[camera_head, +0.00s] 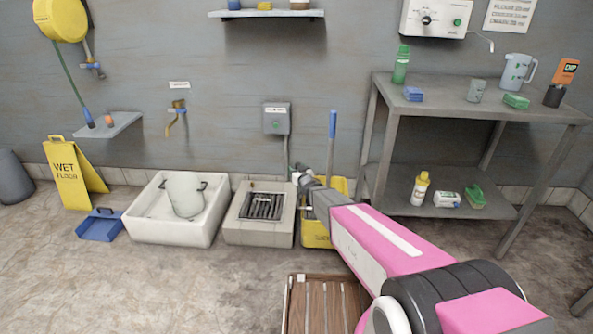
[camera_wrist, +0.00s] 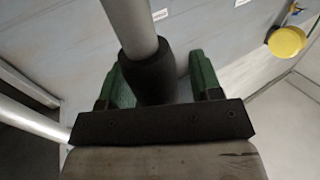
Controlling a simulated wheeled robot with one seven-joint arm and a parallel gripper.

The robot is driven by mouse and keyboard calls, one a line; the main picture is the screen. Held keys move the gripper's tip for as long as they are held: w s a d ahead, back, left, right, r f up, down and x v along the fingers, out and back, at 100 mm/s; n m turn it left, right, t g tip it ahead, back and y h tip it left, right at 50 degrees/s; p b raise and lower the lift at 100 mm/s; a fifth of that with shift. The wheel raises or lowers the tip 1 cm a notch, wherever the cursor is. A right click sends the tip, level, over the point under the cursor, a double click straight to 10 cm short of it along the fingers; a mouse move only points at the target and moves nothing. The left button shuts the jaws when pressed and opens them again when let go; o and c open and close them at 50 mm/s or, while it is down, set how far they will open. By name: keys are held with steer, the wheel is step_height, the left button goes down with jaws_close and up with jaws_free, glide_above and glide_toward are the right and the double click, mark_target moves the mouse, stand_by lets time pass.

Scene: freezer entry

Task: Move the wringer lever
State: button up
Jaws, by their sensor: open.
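The yellow mop bucket (camera_head: 340,186) stands on the floor, partly hidden behind my arm. A blue upright handle (camera_head: 332,125) rises there; I cannot tell whether it belongs to the wringer. My gripper (camera_head: 299,178) is at the bucket's left side, small in the head view. In the wrist view, a grey rod with a dark grip (camera_wrist: 148,78), apparently the wringer lever, lies between the two green fingers of my gripper (camera_wrist: 161,78). The fingers are open around the grip, with a gap visible on its right. Contact on its left is unclear.
A floor drain (camera_head: 262,207) in a raised block and a white basin (camera_head: 150,222) holding a grey bucket (camera_head: 185,193) stand to the left. A metal table (camera_head: 440,88) stands right. A wooden slatted thing (camera_head: 296,310) lies in front. Open floor lies front left.

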jaws_close()
steer(key=shift+s, duration=0.65)
steer(key=s+f+n+t+y, duration=0.3)
steer(key=s+n+t+y, duration=0.1)
steer(key=s, duration=0.8)
steer(key=shift+a, duration=0.2)
jaws_free()
steer(key=shift+f, duration=0.15)
